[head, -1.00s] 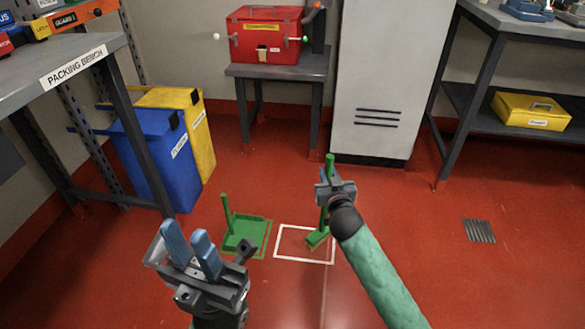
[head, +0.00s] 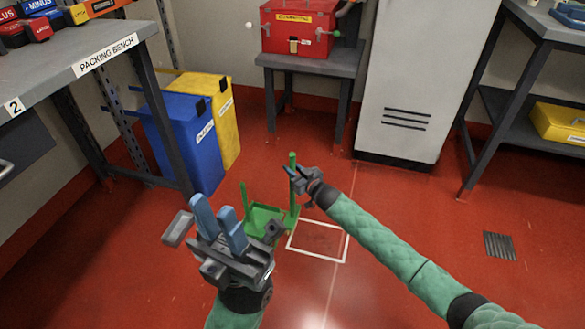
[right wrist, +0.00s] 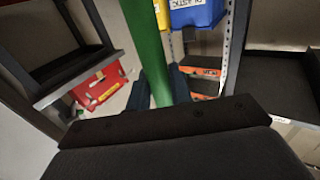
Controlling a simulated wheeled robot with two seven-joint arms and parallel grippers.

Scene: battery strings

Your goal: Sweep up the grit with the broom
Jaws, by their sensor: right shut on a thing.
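The green broom (head: 292,185) stands nearly upright in the head view, its lower end beside the right side of the green dustpan (head: 262,215). My right gripper (head: 297,178) is shut on the broom handle, which also shows between its fingers in the right wrist view (right wrist: 147,50). The dustpan lies on the floor with its own handle standing up, partly hidden by my left gripper. My left gripper (head: 215,212) is open and empty in front of the dustpan. No grit can be made out clearly; faint specks may lie inside the white floor outline (head: 333,260).
A packing bench (head: 120,40), a blue bin (head: 190,140) and a yellow bin (head: 225,120) stand at the left. A red box (head: 297,28) sits on a small table behind. A grey cabinet (head: 420,80) stands behind right. A floor grate (head: 499,246) lies right; red floor is otherwise clear.

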